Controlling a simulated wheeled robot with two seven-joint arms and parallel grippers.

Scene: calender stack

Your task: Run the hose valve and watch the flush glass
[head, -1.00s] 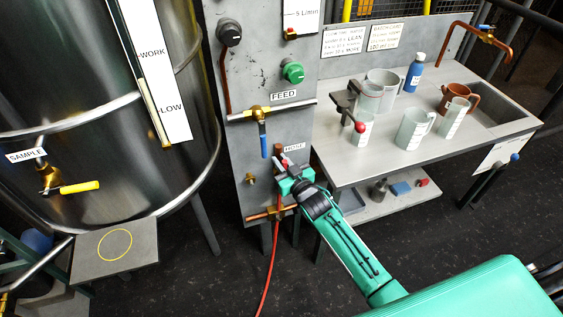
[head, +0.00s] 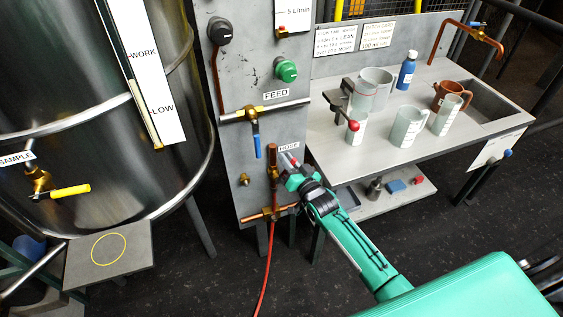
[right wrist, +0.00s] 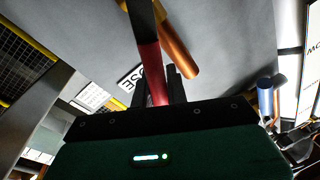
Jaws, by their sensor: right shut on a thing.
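The hose valve sits on a copper pipe (head: 273,170) under the HOSE label (head: 289,147) on the grey panel. Its red lever (head: 293,160) also shows in the right wrist view (right wrist: 151,72), between my fingers. My right gripper (head: 289,168) is shut on the lever, just right of the pipe. In the right wrist view the gripper (right wrist: 155,88) hides the lever's lower end. A sight tube (head: 146,112) runs beside the WORK and LOW scale on the steel tank. I cannot tell which thing is the flush glass. My left gripper is not in view.
A blue FEED lever (head: 256,140) hangs above and left of my gripper. A red hose (head: 267,270) drops from the lower copper fitting.

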